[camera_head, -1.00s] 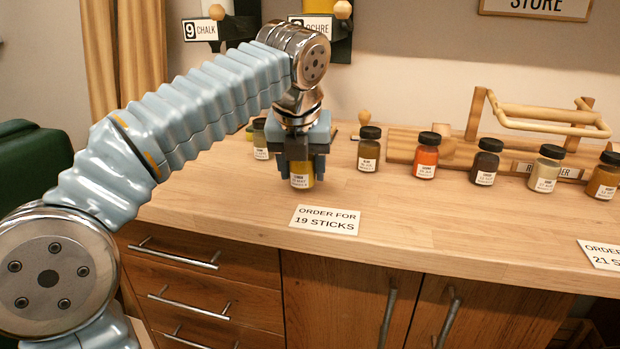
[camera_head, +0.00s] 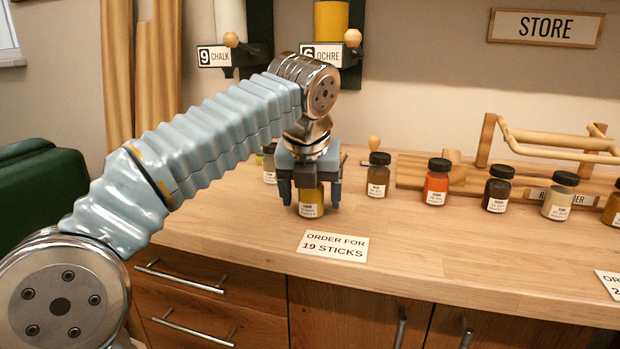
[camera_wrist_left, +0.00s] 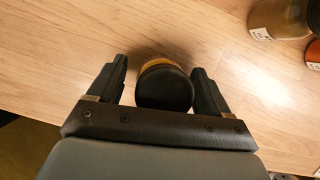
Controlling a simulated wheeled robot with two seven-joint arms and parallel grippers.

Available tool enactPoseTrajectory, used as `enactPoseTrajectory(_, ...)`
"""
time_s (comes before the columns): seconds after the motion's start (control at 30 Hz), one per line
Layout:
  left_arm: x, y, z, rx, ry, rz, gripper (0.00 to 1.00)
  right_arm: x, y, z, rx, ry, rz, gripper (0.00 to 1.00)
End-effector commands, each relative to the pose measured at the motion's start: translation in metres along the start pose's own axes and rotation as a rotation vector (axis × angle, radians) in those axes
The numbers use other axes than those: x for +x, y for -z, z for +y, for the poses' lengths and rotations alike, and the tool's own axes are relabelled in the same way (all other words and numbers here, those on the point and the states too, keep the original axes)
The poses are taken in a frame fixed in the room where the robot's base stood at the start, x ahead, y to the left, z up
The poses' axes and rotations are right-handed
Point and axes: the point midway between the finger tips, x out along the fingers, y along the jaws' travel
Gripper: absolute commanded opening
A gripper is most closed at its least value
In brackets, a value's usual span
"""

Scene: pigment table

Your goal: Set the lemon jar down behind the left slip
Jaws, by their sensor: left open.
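The lemon jar (camera_head: 311,203), yellow with a white label, stands on the counter just behind the left slip (camera_head: 332,246), which reads "ORDER FOR 19 STICKS". My left gripper (camera_head: 310,198) points down over the jar with its fingers apart, one on each side. In the left wrist view the jar's dark lid (camera_wrist_left: 164,88) sits between the open fingers (camera_wrist_left: 160,85), with a gap showing on both sides. The upper part of the jar is hidden by the gripper in the head view. My right gripper is not in view.
A brown jar (camera_head: 378,177), an orange jar (camera_head: 436,183) and several other jars stand in a row to the right. A wooden rack (camera_head: 550,145) is behind them. Another slip (camera_head: 610,283) lies at the right edge. The counter right of the left slip is clear.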

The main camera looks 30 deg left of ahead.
Motion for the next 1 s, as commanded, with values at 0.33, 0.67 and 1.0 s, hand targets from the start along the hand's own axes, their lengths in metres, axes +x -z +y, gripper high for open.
enactPoseTrajectory(0.33,-0.074,-0.002,-0.001,0.000,0.004,-0.004,0.79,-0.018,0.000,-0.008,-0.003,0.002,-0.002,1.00)
enactPoseTrajectory(0.67,-0.117,0.000,-0.001,0.000,0.001,-0.002,0.79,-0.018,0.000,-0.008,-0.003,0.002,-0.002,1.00)
enactPoseTrajectory(1.0,-0.119,0.000,0.000,0.000,0.000,-0.001,0.79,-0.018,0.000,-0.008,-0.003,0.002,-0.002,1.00)
